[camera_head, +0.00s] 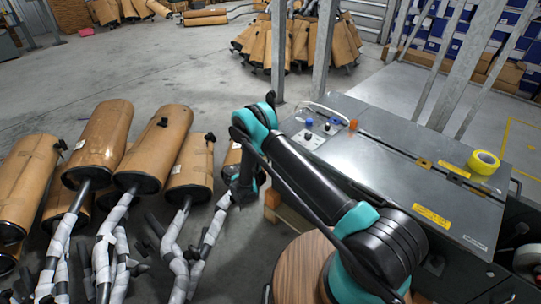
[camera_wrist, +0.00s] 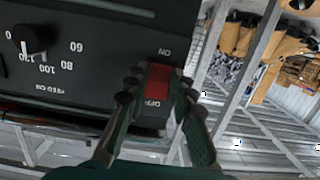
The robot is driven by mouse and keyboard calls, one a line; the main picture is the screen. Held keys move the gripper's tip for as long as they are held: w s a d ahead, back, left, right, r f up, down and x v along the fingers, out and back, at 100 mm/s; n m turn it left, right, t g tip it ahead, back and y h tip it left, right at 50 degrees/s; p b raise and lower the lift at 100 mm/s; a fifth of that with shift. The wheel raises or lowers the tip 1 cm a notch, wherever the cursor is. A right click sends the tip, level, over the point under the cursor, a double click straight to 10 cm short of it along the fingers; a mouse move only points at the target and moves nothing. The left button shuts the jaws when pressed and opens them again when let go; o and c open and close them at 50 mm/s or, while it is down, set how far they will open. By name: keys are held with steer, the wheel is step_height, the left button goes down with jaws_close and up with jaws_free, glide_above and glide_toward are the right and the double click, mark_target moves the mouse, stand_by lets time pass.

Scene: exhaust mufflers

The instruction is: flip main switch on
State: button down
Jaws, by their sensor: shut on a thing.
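In the wrist view, a dark control panel (camera_wrist: 85,65) carries a red main switch (camera_wrist: 159,84) at its right side, with the labels ON and OFF at opposite ends. My gripper (camera_wrist: 158,92) has one finger on each side of the red switch and is closed on it. The fingers partly cover the switch's edges, and I cannot tell which position it is in. A black dial (camera_wrist: 28,40) with a number scale sits on the same panel to the left. In the head view, my arm's end hangs down left of the grey machine (camera_head: 400,165); the switch is not visible there.
A yellow tape roll (camera_head: 483,162) and several knobs (camera_head: 309,123) are on the machine top. Metal posts (camera_head: 280,45) stand behind. The concrete floor (camera_head: 190,75) is open at the back left.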

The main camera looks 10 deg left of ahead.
steer(key=c, duration=1.3)
jaws_free()
steer(key=shift+s+a, duration=0.1)
steer(key=v, duration=1.1)
steer(key=shift+s+a, duration=0.3)
steer(key=shift+s, duration=0.1)
